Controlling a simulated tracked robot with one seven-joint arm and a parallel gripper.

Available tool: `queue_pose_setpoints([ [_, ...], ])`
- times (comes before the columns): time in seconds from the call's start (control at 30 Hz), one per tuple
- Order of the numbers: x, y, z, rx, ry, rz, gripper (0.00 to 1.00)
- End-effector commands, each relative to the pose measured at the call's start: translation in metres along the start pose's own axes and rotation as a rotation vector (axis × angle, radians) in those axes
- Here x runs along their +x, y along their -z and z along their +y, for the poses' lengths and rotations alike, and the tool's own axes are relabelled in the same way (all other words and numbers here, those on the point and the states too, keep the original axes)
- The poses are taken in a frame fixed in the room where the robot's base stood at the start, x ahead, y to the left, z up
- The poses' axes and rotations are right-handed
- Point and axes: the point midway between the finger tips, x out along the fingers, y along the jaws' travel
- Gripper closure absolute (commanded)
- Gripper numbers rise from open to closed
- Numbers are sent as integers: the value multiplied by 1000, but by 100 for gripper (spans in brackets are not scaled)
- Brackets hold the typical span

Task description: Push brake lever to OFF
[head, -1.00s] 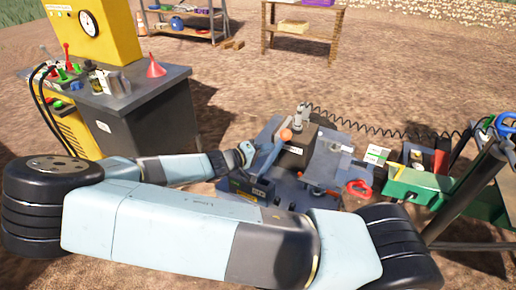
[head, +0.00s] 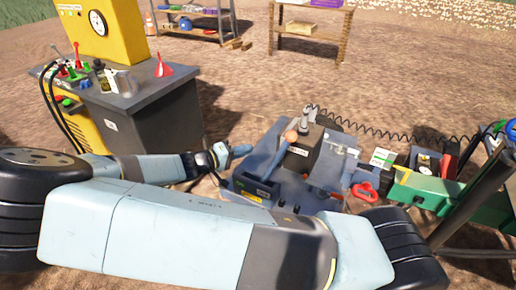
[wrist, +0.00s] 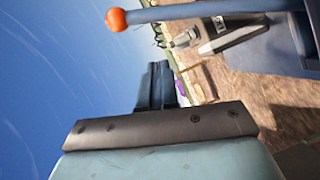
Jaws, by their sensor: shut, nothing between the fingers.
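The brake lever appears to be the blue bar with an orange ball knob (head: 290,137), standing tilted on the blue-grey machine (head: 268,150) in the head view. In the wrist view its orange knob (wrist: 116,19) is at the top, and its bar (wrist: 185,11) runs to the right. My gripper (head: 247,149) is to the left of the lever in the head view, with a small gap visible between them. In the wrist view the gripper's fingers (wrist: 158,82) are together and empty, below the knob. The ON and OFF markings cannot be read.
A black box with a white label (head: 299,151) stands just right of the lever. A red handle (head: 365,192) and a green unit (head: 420,188) are further right. A dark cabinet with a red funnel (head: 163,68) stands at the left. Shelves stand at the back, with bare ground between.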

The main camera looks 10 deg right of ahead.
Motion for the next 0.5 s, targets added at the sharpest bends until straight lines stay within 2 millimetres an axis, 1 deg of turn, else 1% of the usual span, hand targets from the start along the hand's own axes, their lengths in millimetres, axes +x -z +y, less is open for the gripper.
queue_pose_setpoints([
  [0.03, -7, 0, 0, 0, 1, 1, 100],
  [0.1, -15, 1, 1, 1, 1, 0, 100],
  [0.2, -23, 1, 1, 2, 1, 0, 100],
  [0.3, -27, 1, 1, 2, 0, -1, 100],
  [0.5, -28, 1, 2, 1, -1, -2, 100],
])
